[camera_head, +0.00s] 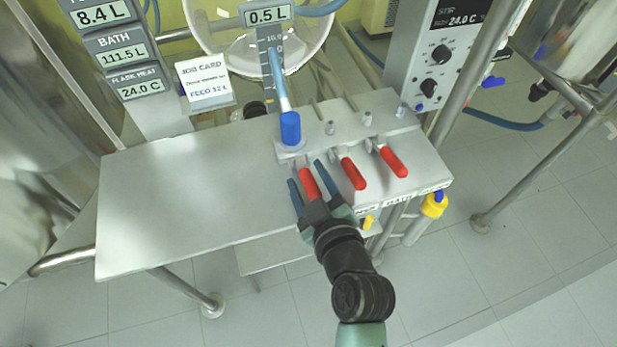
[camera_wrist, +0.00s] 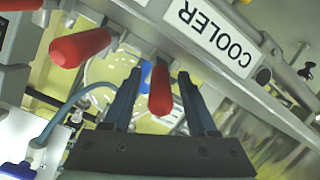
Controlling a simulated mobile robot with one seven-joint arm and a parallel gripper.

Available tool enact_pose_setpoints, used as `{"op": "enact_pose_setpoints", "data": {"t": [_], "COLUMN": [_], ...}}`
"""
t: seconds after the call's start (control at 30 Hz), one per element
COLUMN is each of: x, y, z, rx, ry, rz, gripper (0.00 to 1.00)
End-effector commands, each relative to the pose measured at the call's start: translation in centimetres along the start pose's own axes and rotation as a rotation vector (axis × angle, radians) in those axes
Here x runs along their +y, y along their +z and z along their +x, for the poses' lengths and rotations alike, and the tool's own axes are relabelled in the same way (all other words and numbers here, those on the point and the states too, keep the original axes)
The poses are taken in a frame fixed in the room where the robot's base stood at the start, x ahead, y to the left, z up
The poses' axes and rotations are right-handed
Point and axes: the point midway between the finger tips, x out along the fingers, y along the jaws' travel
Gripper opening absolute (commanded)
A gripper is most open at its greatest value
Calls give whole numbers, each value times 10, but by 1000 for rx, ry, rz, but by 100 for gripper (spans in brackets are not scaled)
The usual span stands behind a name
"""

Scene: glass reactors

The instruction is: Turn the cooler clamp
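The cooler clamp's red handle (camera_head: 308,182) is the leftmost of three red handles along the front edge of the steel shelf in the head view. In the wrist view the same red handle (camera_wrist: 160,92) stands between my two fingers, with the upside-down COOLER label (camera_wrist: 216,36) just beyond it. My gripper (camera_head: 307,174) is open, one blue finger on each side of the handle. In the wrist view my gripper (camera_wrist: 160,85) shows a gap on both sides of the handle. The clamp's pivot is hard to see.
Two more red handles, the middle one (camera_head: 353,173) and the right one (camera_head: 393,161), sit close to the right. A blue-handled lever (camera_head: 290,128) stands behind my gripper. The steel shelf (camera_head: 180,200) is bare on the left. A control box (camera_head: 440,60) stands behind.

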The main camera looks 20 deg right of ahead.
Motion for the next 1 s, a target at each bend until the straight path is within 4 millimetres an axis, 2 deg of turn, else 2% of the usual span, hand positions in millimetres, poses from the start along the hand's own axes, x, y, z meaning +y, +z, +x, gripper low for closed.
{"op": "enact_pose_setpoints", "data": {"t": [0.2,0.33,0.8,1.0], "x": [0,-1,-1,0], "y": [1,2,2,1], "z": [-2,-15,-103,-123], "rx": [-2,-3,-4,-2], "ry": [-1,-1,-2,0], "rz": [0,1,-1,0], "gripper": [58,58,58,58]}}
